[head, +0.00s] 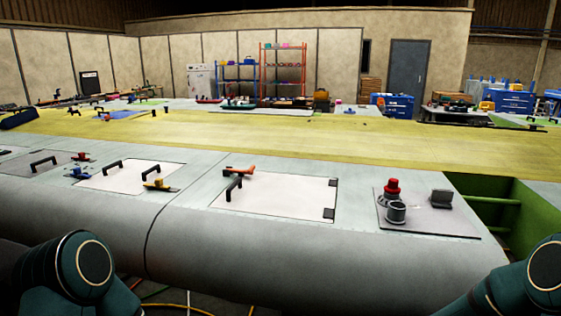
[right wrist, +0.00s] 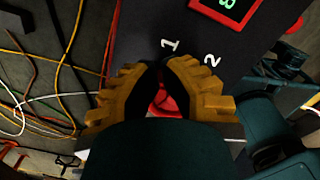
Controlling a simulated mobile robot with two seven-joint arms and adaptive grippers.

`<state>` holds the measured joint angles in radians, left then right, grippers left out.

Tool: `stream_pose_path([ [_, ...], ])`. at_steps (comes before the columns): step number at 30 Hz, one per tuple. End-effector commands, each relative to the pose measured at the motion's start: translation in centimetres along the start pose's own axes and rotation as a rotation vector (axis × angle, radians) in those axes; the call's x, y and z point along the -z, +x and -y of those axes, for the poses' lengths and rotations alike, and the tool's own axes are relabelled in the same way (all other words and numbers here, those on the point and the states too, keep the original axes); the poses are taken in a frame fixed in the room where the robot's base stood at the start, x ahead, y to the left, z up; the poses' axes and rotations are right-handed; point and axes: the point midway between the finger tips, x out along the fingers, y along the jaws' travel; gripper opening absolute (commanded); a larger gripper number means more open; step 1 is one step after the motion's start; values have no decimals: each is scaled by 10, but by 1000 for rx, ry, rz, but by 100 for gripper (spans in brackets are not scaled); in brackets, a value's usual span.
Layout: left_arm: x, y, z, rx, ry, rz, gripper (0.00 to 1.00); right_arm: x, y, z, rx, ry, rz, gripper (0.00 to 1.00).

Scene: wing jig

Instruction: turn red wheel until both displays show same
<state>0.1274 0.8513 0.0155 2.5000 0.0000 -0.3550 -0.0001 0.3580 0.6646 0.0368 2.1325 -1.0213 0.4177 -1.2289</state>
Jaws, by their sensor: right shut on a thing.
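In the right wrist view my right gripper (right wrist: 161,82) has its yellow fingers closed around a red wheel (right wrist: 168,102), which is mostly hidden between and below them. The wheel is on a dark panel (right wrist: 140,30) marked with a white 1 and 2. A red-framed display (right wrist: 228,8) is cut off by the top edge. It shows a green character, perhaps an 8, seen at an angle. I see no second display. Another red round part (right wrist: 294,25) shows at the panel's right edge. My left gripper is out of view.
Yellow, orange and white cables (right wrist: 40,90) lie on the floor left of the panel. In the head view a long grey wing (head: 250,245) crosses in front of me. It bears hatch covers (head: 280,193) and a plate (head: 437,222) with a red-topped fitting (head: 392,186).

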Motion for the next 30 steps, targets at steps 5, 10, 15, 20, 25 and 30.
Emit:
stream_pose_path([
  [5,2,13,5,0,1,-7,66,0,17,0,-1,0,0,0],
  [10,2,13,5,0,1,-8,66,1,19,1,2,0,-2,0],
  [15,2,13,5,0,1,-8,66,2,20,2,5,-1,-5,0],
  [20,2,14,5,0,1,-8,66,4,20,1,3,-2,-6,0],
  [25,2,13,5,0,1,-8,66,5,19,1,1,-4,-8,0],
  [30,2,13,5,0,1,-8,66,6,18,1,0,-5,-9,0],
])
